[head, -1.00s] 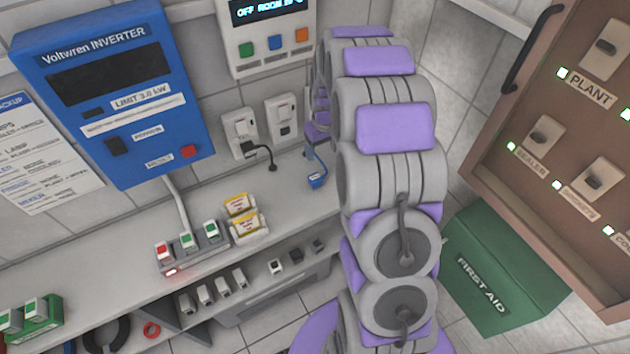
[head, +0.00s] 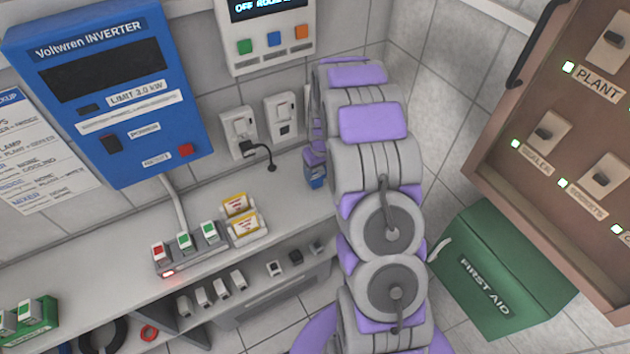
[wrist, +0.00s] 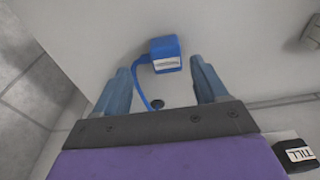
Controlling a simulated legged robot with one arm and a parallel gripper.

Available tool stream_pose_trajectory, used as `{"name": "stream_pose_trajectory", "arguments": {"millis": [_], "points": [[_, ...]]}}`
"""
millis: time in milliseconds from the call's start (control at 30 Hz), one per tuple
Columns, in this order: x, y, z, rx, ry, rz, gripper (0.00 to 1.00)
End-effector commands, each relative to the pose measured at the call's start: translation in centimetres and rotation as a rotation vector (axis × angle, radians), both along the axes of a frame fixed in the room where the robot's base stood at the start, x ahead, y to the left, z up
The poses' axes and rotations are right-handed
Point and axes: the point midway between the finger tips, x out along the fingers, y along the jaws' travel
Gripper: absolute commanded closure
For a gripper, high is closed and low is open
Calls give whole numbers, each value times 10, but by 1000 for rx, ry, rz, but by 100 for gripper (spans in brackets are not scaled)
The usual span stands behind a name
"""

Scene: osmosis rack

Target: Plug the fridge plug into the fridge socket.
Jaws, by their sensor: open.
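A blue plug (wrist: 165,50) with a white label and a blue cord lies on the counter. Its label is too small to read, so I cannot confirm it is the fridge plug. In the wrist view, my gripper (wrist: 160,70) is open, with the plug between and slightly beyond its fingertips, apart from both. In the head view, my gripper (head: 315,170) is low over the counter and largely covers the plug. Two wall sockets stand behind: the left socket (head: 232,122) holds a black plug, and the right socket (head: 283,112) shows no cord. I cannot read which is the fridge socket.
A black plug (wrist: 298,156) marked TILL is at the lower right of the wrist view. A power strip (head: 190,255) and yellow-labelled items (head: 240,215) stand left on the counter (head: 290,200). A green first-aid box (head: 500,270) and brown panel (head: 545,180) are at right.

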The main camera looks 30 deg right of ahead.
Motion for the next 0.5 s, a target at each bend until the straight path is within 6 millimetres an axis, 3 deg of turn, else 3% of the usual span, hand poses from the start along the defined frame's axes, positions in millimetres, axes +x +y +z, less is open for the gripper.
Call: {"name": "stream_pose_trajectory", "arguments": {"millis": [500], "points": [[10,8,-52,0,1,0,28]]}}
